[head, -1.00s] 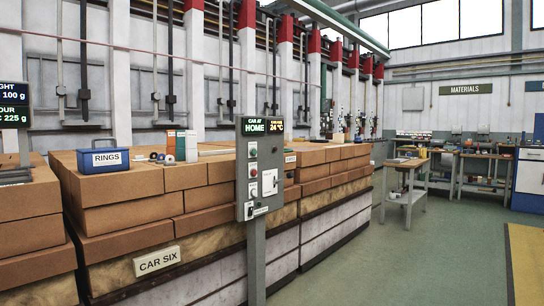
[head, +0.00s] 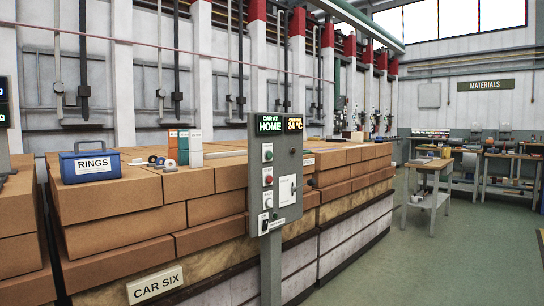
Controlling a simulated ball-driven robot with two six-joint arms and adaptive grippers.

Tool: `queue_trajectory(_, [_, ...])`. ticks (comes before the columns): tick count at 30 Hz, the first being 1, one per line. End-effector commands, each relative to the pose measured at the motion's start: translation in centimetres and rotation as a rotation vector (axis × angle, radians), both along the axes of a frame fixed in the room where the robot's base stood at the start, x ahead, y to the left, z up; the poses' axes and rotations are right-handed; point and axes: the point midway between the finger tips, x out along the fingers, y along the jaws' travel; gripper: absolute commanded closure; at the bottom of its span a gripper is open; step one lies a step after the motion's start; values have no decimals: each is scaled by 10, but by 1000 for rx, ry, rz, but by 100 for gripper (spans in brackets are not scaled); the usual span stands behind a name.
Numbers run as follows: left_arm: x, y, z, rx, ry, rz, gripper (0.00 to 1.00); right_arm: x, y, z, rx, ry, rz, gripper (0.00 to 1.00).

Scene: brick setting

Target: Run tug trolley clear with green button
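A grey control post (head: 271,230) stands upright in front of the brick stack. Its panel (head: 283,190) has a lit display (head: 281,123) reading "CAR AT HOME" and "24 °C". The green button (head: 268,147) is the upper round one on the panel's left side. A red button (head: 268,180) sits below it, with a switch lower down. The load of brown bricks (head: 128,210) bears a sign (head: 155,284) reading "CAR SIX". Neither gripper shows in the head view. I cannot tell a separate tug trolley.
A blue box (head: 95,163) labelled "RINGS", small rolls and upright cartons rest on the bricks. A small grey table (head: 428,195) and workbenches under a "MATERIALS" sign (head: 485,85) stand at right. Green floor (head: 440,265) is clear at lower right.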

Motion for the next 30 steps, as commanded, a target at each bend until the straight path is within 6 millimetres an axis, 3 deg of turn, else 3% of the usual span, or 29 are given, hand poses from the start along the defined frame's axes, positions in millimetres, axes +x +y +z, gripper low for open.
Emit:
queue_trajectory(1, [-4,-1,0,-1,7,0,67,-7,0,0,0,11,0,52])
queue_trajectory(4, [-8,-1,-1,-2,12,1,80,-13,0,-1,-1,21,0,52])
queue_trajectory(9, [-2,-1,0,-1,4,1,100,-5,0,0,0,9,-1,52])
queue_trajectory(16, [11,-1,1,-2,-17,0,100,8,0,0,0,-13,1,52])
queue_trajectory(30, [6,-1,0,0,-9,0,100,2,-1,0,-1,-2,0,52])
